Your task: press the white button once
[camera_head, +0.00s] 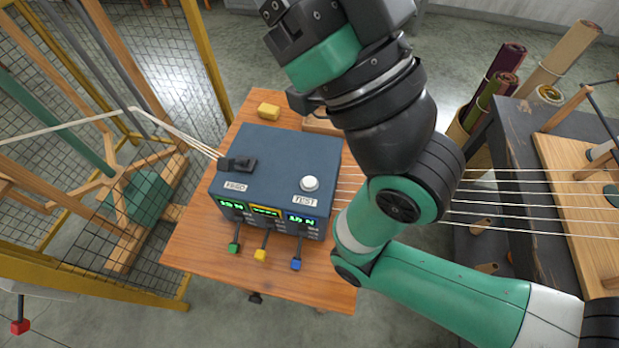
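The white button (309,183) is a round knob on the top face of a dark blue box (270,148), by its front right, above a label that reads TEST. It stands uncovered, and nothing touches it. I cannot make out the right fingertips. My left gripper is not in view.
The box sits on a wooden table (202,253). A black clip (238,164) on it holds threads. Green, yellow and blue levers stick out below lit displays. Threads run right to a dark bench (512,142). A yellow mesh fence (205,60) stands left.

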